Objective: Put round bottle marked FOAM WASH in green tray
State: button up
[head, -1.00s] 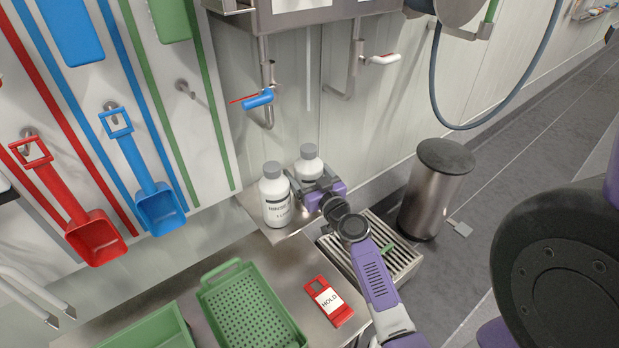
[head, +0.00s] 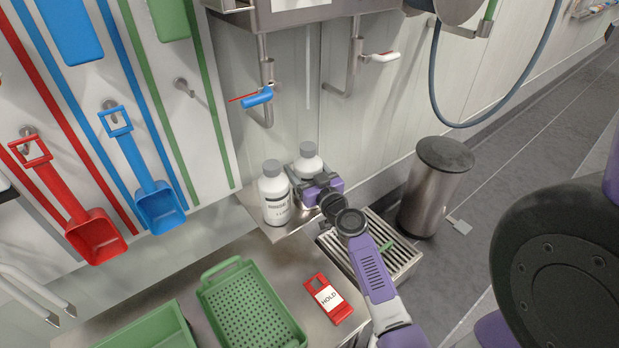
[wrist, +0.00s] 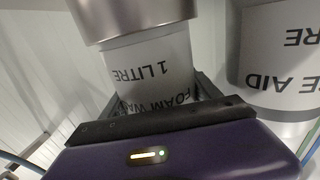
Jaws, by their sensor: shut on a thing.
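The round bottle marked FOAM WASH (wrist: 150,75), white with a grey cap, shows upside down in the wrist view, with "1 LITRE" on its label. My gripper (head: 318,190) is shut around this bottle.
A second white bottle (head: 274,202), its label ending in "E AID" in the wrist view (wrist: 282,70), stands close beside the held one. A red HOLD tag (head: 343,311) lies on the bench. A drain grate (head: 405,250) and a steel bin (head: 432,195) are at right.

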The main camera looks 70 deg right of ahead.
aim_at(304, 151)
grip_shut()
jog(key=shift+r+p, duration=1.05)
jog(key=shift+r, duration=0.55)
jog(key=shift+r, duration=0.1)
jog(key=shift+r+p, duration=1.15)
jog(key=shift+r, duration=0.1)
